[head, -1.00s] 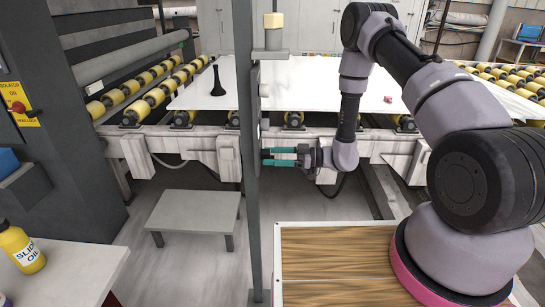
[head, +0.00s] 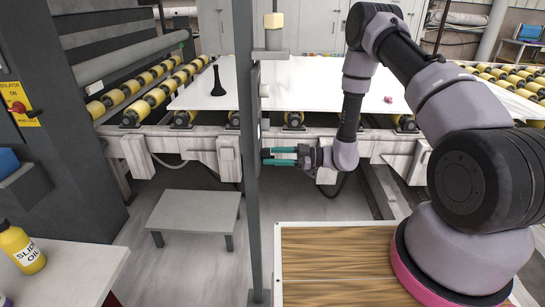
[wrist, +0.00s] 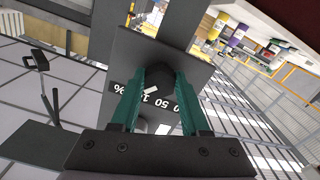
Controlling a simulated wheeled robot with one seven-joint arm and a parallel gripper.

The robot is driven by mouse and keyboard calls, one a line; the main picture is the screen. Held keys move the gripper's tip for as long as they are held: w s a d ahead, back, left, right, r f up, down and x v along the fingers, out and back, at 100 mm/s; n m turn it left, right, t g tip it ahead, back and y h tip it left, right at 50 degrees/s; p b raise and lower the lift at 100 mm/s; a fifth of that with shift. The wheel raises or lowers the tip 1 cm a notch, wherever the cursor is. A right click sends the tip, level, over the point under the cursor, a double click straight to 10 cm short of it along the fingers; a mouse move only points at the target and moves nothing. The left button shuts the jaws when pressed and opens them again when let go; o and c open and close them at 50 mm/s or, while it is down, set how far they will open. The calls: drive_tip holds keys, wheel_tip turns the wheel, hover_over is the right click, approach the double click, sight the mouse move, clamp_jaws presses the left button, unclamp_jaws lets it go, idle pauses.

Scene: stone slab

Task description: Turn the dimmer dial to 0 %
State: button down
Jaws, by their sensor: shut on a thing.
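The dimmer dial (wrist: 160,76) is a dark knob on a grey panel (wrist: 129,50) in the wrist view. My gripper (wrist: 161,82) has its two teal fingers closed around the knob, one on each side. A black scale strip (wrist: 174,107) with white figures, including 0, 50 and a % sign, lies on the panel, partly covered by the fingers. A small white patch shows between the fingers; I cannot tell the dial's exact setting. In the head view my gripper (head: 264,156) reaches left to the grey post (head: 250,200), and the dial is hidden there.
A white slab (head: 310,85) lies on the roller table behind the post, with a black tapered object (head: 217,80) and a small pink item (head: 388,99) on it. A low grey step (head: 195,212) stands at left. A yellow oil bottle (head: 20,248) is front left.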

drive_tip(key=shift+w+r+n, duration=0.1)
drive_tip(key=shift+r+n, duration=0.05)
drive_tip(key=shift+n, duration=5)
drive_tip(key=shift+w+r+n, duration=0.1)
drive_tip(key=shift+r+n, duration=0.05)
drive_tip(key=shift+n, duration=5)
drive_tip(key=shift+c, duration=2)
unclamp_jaws()
drive_tip(key=d, duration=1.1)
drive_tip(key=shift+s, duration=0.25)
